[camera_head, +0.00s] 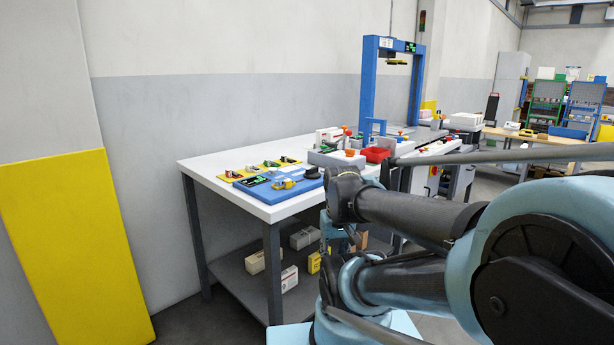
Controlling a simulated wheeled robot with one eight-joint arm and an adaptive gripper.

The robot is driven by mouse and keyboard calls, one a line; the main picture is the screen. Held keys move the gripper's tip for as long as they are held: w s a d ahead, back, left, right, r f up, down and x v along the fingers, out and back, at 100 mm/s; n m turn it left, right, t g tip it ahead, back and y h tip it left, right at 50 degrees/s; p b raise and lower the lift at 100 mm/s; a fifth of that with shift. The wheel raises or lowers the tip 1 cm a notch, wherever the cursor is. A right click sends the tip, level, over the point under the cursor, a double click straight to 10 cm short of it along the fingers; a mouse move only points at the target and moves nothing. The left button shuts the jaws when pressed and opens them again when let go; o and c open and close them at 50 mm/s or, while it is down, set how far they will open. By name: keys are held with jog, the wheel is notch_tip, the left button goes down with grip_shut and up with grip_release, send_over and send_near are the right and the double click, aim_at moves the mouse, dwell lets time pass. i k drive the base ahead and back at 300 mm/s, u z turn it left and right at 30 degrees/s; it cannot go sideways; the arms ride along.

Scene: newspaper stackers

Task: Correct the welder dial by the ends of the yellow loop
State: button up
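A blue board (262,190) lies on the left part of the white table. It carries a small dark display with green marks (252,181), a small yellow item (284,183) and a round black piece (312,174). I cannot tell whether the yellow item is the loop or whether the black piece is the dial; the loop's ends are too small to make out. A yellow strip (233,175) with several small red, green and dark items lies behind the board. My arm crosses the right side of the view; I cannot make out my gripper.
The white table (205,168) has a blue gate frame (368,85), a red bin (377,154) and white boxes (330,136). Several packages (289,278) sit on its lower shelf. A yellow panel (75,245) leans on the left wall. My arm hides part of the table's right side.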

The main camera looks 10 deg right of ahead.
aim_at(349, 152)
jog(key=z, duration=1.35)
jog(key=k, duration=0.95)
jog(key=u, duration=0.8)
jog(key=i, duration=0.95)
jog(key=z, duration=0.05)
